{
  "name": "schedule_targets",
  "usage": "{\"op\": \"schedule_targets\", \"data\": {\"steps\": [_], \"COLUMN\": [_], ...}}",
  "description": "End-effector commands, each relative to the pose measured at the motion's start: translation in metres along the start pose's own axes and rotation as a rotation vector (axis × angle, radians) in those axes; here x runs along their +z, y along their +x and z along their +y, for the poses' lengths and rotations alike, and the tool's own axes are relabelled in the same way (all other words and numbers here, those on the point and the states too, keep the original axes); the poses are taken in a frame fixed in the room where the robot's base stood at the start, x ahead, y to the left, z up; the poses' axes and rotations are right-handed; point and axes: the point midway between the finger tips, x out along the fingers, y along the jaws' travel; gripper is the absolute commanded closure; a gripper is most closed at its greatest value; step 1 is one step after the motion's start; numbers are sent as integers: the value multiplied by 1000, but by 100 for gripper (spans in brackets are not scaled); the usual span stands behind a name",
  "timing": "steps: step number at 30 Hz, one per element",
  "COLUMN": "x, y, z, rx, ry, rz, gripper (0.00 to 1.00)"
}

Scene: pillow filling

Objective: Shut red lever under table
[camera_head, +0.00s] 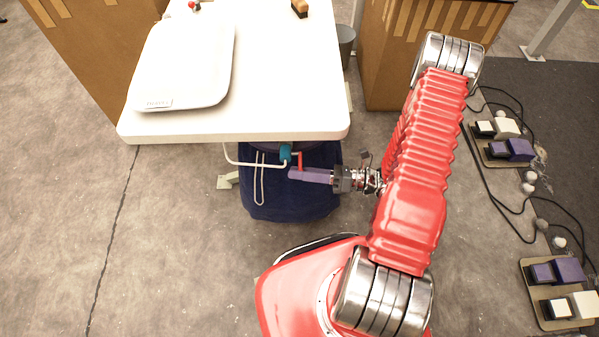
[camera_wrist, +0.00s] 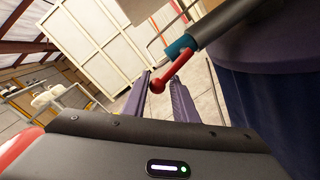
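The red lever (camera_head: 300,160) hangs from a teal valve (camera_head: 285,153) on a pipe under the front edge of the white table (camera_head: 240,124). My gripper (camera_head: 293,174) reaches in from the right, its purple fingers level with the lever's lower end. In the wrist view, the red lever (camera_wrist: 172,69) slants down to a round knob that shows between the two fingertips of my gripper (camera_wrist: 159,86). The fingers are apart there, and I cannot tell whether either touches the lever. The teal valve (camera_wrist: 181,46) is at the lever's upper end.
A dark blue bag (camera_head: 290,200) hangs below the table, just behind the gripper. A white pillow-like item (camera_head: 190,65) lies on the tabletop. A cardboard box (camera_head: 395,80) stands behind on the right. Pedals and cables (camera_head: 510,150) lie on the right floor. The left floor is clear.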

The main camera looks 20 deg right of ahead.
Motion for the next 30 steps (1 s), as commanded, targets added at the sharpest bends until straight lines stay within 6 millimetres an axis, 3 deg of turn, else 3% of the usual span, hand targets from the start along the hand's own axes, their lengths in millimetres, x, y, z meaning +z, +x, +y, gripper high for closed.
{"op": "schedule_targets", "data": {"steps": [11,30], "x": [0,2], "y": [0,-3], "z": [0,-3], "rx": [0,-2], "ry": [-1,-33], "rz": [0,-12], "gripper": [100,100]}}
